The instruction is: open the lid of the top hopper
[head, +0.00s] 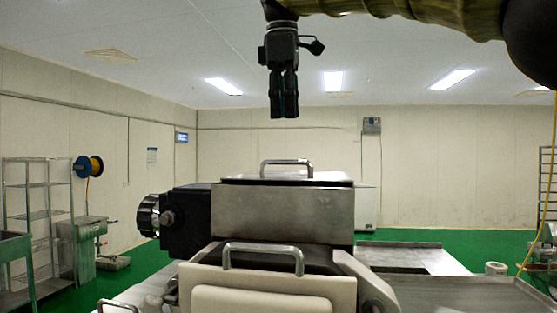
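The top hopper (282,212) is a grey metal box in the middle of the head view. Its lid (325,177) lies flat across the top and looks closed. A metal loop handle (287,163) stands up from the lid. My gripper (284,114) hangs from above, fingers pointing down, in the air above the handle in the picture and apart from it. Its two dark fingers are side by side, close together, with nothing visible between them. How far it is from the handle in depth is hard to tell.
A lower front cover with its own loop handle (263,259) is nearer to me. A black housing with a knob (149,216) juts out left of the hopper. A metal table (465,294) is at right, shelves (40,218) at left. The air around the lid is clear.

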